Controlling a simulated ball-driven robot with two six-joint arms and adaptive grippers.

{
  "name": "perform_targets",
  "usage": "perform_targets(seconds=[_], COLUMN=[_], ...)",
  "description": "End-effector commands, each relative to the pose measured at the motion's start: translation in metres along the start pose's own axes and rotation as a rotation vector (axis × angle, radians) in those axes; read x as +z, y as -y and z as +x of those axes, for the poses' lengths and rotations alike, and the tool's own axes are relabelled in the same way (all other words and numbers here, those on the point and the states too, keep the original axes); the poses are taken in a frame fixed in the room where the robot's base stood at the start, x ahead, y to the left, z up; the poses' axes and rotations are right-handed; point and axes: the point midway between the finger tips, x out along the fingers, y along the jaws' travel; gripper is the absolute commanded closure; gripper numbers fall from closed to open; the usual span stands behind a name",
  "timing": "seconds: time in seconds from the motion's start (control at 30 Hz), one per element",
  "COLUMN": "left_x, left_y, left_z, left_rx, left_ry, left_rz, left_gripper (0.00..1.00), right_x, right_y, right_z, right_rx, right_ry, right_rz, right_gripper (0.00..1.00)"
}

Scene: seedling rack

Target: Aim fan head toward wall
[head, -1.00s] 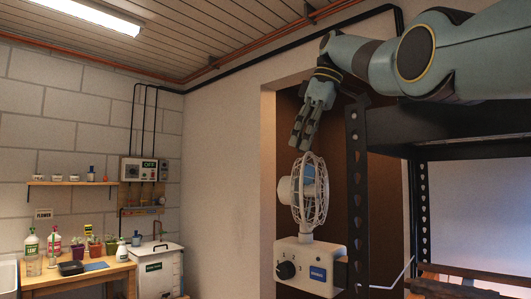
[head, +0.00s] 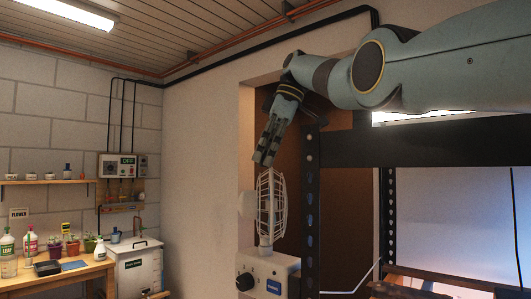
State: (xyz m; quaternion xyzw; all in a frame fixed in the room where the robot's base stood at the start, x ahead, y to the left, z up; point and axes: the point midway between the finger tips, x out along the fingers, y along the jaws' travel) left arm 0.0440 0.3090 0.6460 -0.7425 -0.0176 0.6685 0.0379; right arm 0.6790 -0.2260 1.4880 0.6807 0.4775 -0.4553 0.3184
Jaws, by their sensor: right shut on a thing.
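The fan has a pale, round wire-cage head (head: 272,208) on a short stem, above a white control base (head: 272,268) with a dark knob and a blue label. The head is nearly edge-on, with its round rear housing (head: 247,204) sticking out to the left and the cage to the right. My right gripper (head: 264,163) comes down from above and is shut on the top rim of the cage. The fingers hide part of the rim. My left gripper is not in view.
A dark perforated rack post (head: 310,210) stands close to the right of the fan, with a dark rack beam (head: 420,145) beyond. A plain wall (head: 200,190) lies left of it. A wooden bench (head: 60,279) with bottles and plants stands far left.

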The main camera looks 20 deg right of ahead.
Motion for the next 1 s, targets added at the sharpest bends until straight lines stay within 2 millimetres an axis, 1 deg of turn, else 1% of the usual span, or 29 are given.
perform_targets(seconds=[0.13, 0.17, 0.3, 0.33, 0.77, 0.87, 1.0], left_x=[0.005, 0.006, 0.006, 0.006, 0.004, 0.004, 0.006], left_y=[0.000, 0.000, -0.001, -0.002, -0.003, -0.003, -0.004], left_z=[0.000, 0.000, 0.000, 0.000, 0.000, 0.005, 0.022], left_rx=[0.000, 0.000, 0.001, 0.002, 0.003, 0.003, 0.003], left_ry=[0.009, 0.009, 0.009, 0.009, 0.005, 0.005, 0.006], left_rz=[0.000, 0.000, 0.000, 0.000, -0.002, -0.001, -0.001], left_gripper=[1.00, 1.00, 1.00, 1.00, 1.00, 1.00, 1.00], right_x=[-0.001, -0.001, -0.001, 0.000, 0.000, 0.000, 0.002], right_y=[-0.001, -0.001, -0.001, -0.001, 0.000, -0.001, -0.002], right_z=[-0.002, -0.002, -0.001, -0.001, 0.000, 0.001, 0.004], right_rx=[0.006, 0.006, 0.005, 0.004, 0.002, 0.008, 0.036], right_ry=[-0.001, -0.001, -0.001, -0.001, 0.000, 0.000, 0.000], right_rz=[-0.001, -0.001, 0.000, 0.000, 0.001, 0.013, 0.077], right_gripper=[1.00, 0.67, 0.49, 0.47, 0.47, 0.47, 0.47])
